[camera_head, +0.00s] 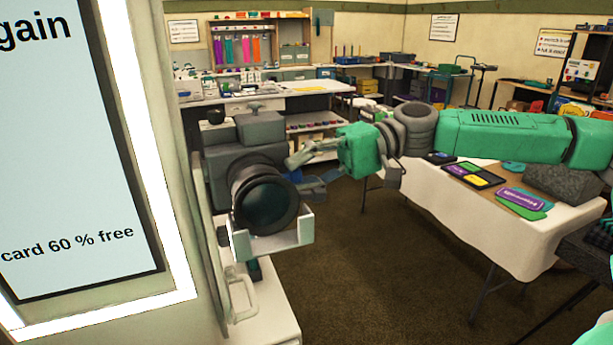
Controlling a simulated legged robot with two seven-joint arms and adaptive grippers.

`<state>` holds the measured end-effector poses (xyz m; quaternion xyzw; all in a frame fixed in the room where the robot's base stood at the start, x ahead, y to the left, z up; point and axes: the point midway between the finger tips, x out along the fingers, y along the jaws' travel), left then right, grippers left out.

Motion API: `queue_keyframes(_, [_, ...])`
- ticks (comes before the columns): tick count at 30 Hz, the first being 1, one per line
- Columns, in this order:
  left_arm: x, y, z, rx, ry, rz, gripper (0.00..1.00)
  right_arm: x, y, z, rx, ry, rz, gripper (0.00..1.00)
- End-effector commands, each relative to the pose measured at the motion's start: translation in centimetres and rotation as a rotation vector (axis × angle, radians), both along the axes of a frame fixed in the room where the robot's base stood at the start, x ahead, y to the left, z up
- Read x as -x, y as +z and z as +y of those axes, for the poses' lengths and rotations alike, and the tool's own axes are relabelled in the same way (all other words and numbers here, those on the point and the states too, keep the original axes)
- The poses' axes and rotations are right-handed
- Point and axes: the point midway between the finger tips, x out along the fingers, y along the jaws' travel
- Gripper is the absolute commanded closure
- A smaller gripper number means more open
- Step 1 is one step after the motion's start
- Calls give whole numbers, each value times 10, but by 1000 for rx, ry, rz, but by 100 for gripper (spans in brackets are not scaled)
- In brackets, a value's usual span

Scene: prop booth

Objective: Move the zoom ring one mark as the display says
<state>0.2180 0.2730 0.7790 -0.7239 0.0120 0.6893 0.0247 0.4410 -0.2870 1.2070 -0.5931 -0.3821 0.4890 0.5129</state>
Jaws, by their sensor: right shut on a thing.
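A dark grey camera (228,170) stands in a light bracket, its lens (268,203) facing me. The zoom ring (245,182) is around the lens barrel; its marks are too small to read. My right gripper (300,172), on a green arm from the right, is shut on the ring at the right side of the lens. Its fingertips are partly hidden behind the lens. The display (75,160) at the left is cut off by the picture edge. It shows "gain" at the top and "card 60 % free" lower down. My left gripper is out of view.
A table with a white cloth (540,245) stands at the right, bearing cards and a grey foam block (568,184). A white stand (265,310) is below the camera. Shelves and a workbench (270,98) line the back. Dark floor lies open between.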

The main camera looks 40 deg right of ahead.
Motion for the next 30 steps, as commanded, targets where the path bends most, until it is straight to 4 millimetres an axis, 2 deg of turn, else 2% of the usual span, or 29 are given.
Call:
queue_keyframes(4, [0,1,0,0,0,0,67,4,2,3,1,13,0,100])
queue_keyframes(5, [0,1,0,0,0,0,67,4,2,3,0,13,-1,71])
queue_keyframes(6, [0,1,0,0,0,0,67,4,2,3,0,12,-1,62])
queue_keyframes(17, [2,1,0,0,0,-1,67,1,1,-11,-9,2,-2,62])
queue_keyframes(20, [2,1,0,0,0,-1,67,3,4,-22,-10,-1,-4,62])
queue_keyframes(30, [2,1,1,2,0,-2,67,20,18,-83,-5,4,-5,62])
